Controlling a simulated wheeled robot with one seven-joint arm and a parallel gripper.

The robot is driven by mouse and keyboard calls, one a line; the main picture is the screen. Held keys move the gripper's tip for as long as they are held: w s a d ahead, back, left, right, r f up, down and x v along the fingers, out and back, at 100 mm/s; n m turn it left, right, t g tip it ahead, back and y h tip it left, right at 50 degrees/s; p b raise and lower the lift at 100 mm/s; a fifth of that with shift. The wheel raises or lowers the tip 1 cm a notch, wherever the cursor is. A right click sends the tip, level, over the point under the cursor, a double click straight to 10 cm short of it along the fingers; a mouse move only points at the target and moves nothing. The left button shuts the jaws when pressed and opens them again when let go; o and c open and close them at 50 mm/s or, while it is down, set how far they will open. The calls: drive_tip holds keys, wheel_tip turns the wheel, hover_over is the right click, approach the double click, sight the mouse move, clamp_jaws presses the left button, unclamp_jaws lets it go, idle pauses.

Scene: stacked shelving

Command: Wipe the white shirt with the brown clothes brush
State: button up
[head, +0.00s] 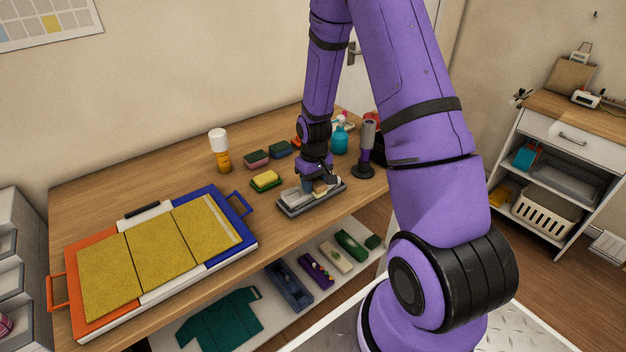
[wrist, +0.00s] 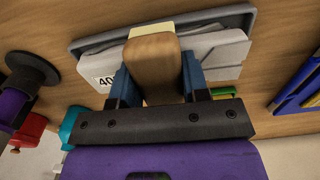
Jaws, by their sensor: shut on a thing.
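My gripper (head: 315,184) is over the worktop, pointing down, its purple arm reaching from the right. In the wrist view its blue fingers (wrist: 158,78) are shut on the brown clothes brush (wrist: 155,58), one on each side of the wooden body. Pale bristles show at the brush's far end. The folded white shirt (wrist: 218,58), with a number tag at its left, lies in a shallow grey tray (wrist: 222,14). In the head view the tray (head: 286,210) is near the worktop's front edge. The brush (head: 320,187) is over the shirt; I cannot tell whether they touch.
Several sponges, including a yellow-topped one (head: 265,180), lie left of the tray. A purple stand with a grey top (head: 366,150) and a teal bottle (head: 340,138) are close behind right. A large board with yellow panels (head: 160,250) fills the left. A lower shelf holds folded dark green cloth (head: 220,318).

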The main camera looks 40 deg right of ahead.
drive_tip(key=shift+w, duration=1.4)
drive_tip(key=shift+s+f, duration=0.1)
drive_tip(key=shift+s, duration=0.05)
drive_tip(key=shift+s, duration=0.95)
drive_tip(key=shift+s, duration=0.1)
drive_tip(key=shift+s+r, duration=0.2)
drive_tip(key=shift+s, duration=0.2)
drive_tip(key=shift+w+f, duration=0.15)
drive_tip(key=shift+w, duration=1.55)
